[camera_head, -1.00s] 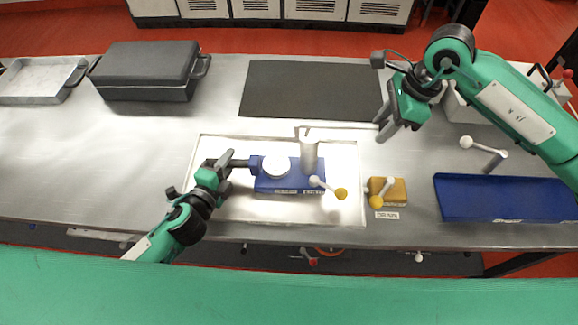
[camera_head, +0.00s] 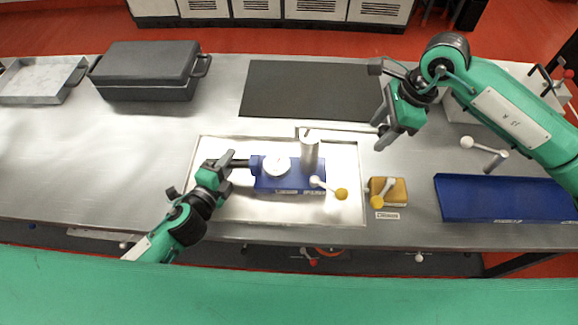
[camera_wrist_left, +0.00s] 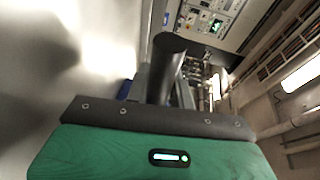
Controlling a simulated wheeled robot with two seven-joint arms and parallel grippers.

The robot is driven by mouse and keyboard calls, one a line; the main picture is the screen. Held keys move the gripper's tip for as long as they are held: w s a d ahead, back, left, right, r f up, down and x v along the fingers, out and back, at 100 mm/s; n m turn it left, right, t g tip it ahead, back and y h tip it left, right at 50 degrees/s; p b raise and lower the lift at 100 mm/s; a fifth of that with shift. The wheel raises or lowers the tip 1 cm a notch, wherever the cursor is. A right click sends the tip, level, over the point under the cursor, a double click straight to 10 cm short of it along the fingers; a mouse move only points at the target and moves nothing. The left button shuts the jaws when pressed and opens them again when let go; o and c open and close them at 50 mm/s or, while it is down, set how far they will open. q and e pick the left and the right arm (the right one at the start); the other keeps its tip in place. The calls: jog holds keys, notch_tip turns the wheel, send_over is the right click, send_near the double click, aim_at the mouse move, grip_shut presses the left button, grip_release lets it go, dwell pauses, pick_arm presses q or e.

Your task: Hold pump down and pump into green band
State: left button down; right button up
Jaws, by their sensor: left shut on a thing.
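The hand pump (camera_head: 290,185) has a blue base, a round white gauge (camera_head: 277,166), a grey upright cylinder (camera_head: 309,153) and a white lever with a yellow knob (camera_head: 341,194). It sits on a bright framed plate in the bench. My left gripper (camera_head: 236,164) is shut on a dark handle at the pump's left end. In the left wrist view the black round handle (camera_wrist_left: 166,62) stands up between the jaws. The gauge's needle and green band are too small to read. My right gripper (camera_head: 379,133) is open and empty, above the bench to the right of the cylinder.
A yellow block (camera_head: 398,188) with its own lever and a label stands right of the pump. A blue tray (camera_head: 500,205) lies further right, with a white-knobbed lever (camera_head: 490,158) behind it. A black mat (camera_head: 310,88) lies behind, and a dark case (camera_head: 145,78) at back left.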

pick_arm(q)
jog(key=shift+s+a+f, duration=0.1)
jog(key=shift+f, duration=0.25)
pick_arm(e)
notch_tip(320, 180, up, 7)
jog(key=shift+r, duration=0.1)
pick_arm(q)
jog(key=c, duration=1.2)
grip_release()
jog(key=shift+o, duration=0.4)
jog(key=shift+r, duration=0.1)
pick_arm(e)
jog(key=shift+w, duration=0.1)
pick_arm(q)
jog(key=shift+r, duration=0.1)
jog(key=shift+v, duration=5.9)
